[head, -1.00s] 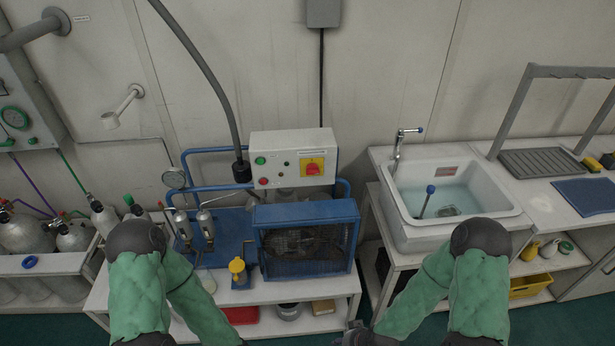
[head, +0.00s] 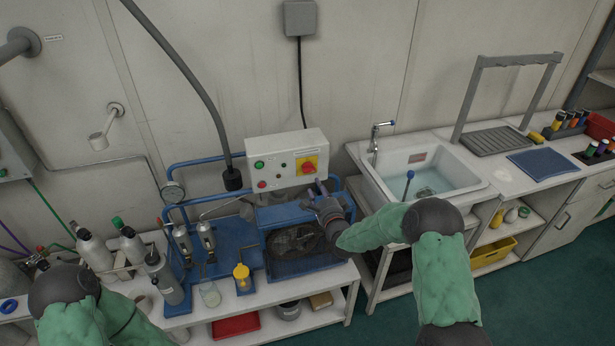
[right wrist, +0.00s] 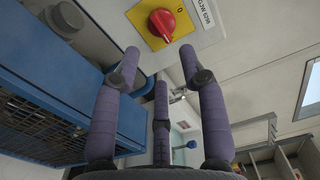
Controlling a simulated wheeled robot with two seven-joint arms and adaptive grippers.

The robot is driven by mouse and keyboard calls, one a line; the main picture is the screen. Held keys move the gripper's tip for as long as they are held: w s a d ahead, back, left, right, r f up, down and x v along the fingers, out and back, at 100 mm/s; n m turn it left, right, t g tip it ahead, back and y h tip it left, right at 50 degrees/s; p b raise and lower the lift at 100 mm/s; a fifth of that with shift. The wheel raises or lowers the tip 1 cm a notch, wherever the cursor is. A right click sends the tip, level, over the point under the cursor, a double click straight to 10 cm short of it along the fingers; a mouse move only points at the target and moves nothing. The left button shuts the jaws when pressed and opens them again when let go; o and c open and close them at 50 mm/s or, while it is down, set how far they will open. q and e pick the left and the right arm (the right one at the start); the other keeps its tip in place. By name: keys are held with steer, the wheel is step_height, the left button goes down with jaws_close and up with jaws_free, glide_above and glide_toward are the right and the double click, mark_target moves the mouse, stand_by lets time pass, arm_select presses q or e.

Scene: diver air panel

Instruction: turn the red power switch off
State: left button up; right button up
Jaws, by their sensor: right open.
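The red power switch (head: 307,166) is a rotary knob on a yellow square plate, on the front of the white control box (head: 264,162). In the right wrist view the red knob (right wrist: 162,24) is close, just beyond the fingertips, with a "0" printed on the plate.
A sink (head: 425,178) is to the right. Gas cylinders (head: 95,252) stand at the left.

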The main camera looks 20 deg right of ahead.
mark_target(308, 169)
steer(key=w, duration=0.8)
steer(key=shift+w+a, duration=0.2)
steer(key=shift+w, duration=0.05)
jaws_close()
